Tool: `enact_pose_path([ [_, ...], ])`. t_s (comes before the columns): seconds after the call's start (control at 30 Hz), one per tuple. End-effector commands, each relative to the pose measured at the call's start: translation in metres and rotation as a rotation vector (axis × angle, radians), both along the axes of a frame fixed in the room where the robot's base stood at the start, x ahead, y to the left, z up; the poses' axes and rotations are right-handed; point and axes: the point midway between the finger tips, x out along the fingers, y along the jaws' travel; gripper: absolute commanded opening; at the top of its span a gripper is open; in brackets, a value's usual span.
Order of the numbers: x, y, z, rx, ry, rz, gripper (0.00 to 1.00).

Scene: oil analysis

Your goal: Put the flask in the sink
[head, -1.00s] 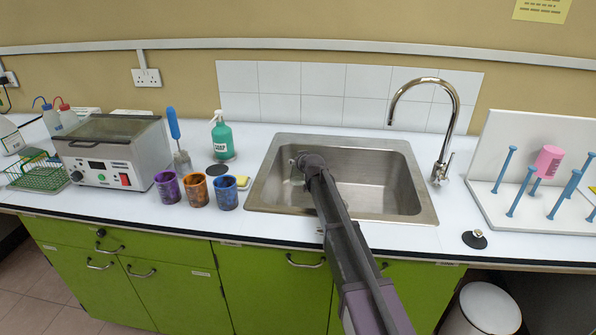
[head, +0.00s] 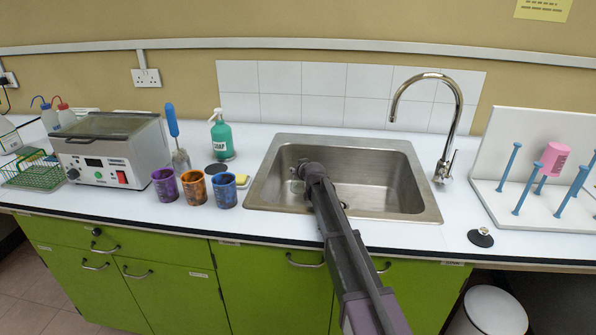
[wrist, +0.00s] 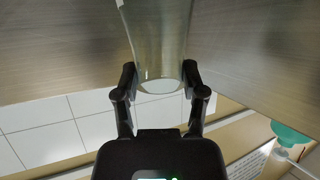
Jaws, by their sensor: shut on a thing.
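The steel sink (head: 372,165) is set into the white worktop in the middle of the head view. My gripper (wrist: 159,76) is over the left part of the basin, in the head view largely hidden behind my own arm. In the wrist view it is shut on a clear glass flask (wrist: 160,45), with one finger on each side of it. The flask's pale round end shows between the fingers, with the brushed steel of the sink around it. I cannot tell whether the flask touches the basin floor.
A curved tap (head: 456,115) stands behind the sink at the right. Left of the sink are a green soap bottle (head: 222,138), a sponge (head: 242,180) and purple, orange and blue cups (head: 222,190). A white peg rack (head: 500,195) stands at the right.

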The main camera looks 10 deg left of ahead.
Motion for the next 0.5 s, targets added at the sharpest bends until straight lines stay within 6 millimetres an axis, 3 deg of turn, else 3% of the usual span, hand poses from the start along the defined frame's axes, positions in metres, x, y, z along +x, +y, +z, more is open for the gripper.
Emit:
enact_pose_path([
  [0.5, 0.0, -0.001, -0.011, 0.0, 0.0, -0.001, 0.0],
])
